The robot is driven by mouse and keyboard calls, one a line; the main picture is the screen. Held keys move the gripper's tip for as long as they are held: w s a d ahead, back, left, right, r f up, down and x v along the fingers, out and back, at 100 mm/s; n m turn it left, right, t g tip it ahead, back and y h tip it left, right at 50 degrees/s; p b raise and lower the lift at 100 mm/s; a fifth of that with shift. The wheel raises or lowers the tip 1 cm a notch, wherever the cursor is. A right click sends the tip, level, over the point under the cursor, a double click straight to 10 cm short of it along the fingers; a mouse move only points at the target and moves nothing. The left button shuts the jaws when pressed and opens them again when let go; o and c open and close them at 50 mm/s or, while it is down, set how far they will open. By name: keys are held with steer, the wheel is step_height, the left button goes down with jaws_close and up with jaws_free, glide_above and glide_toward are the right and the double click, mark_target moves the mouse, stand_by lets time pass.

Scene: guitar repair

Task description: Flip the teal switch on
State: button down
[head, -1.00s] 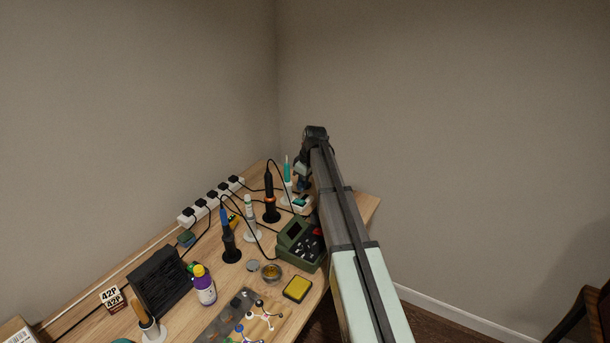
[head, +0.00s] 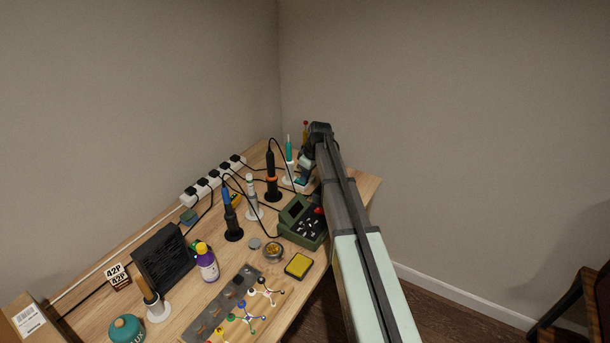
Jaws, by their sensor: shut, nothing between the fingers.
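A small white box (head: 291,184) lies at the far right end of the workbench, with a small teal part on it that I take for the teal switch (head: 303,180). It is partly hidden by my arm and too small to tell its setting. My gripper (head: 305,174) points down right over this box; its fingers are shut and empty. I cannot tell whether the fingertips touch the teal part.
A teal-handled tool (head: 289,148) stands upright left of my gripper. A green soldering station (head: 302,222) sits in front, close to my arm. Black and blue irons, cables and a white power strip (head: 213,180) crowd the left. The wall stands behind.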

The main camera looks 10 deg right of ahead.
steer(key=shift+f, duration=0.1)
steer(key=shift+w+a, duration=0.1)
steer(key=shift+w+a+r, duration=0.35)
steer(key=shift+w+a, duration=0.05)
steer(key=shift+a, duration=0.05)
steer(key=shift+r, duration=0.1)
stand_by(0.4)
steer(key=shift+r, duration=0.25)
steer(key=v, duration=0.3)
steer(key=shift+w+r, duration=0.1)
steer(key=shift+r, duration=0.25)
steer(key=s+d+r, duration=0.3)
steer(key=r, duration=0.5)
steer(key=shift+s+d+r, duration=0.15)
steer(key=shift+s+r, duration=0.1)
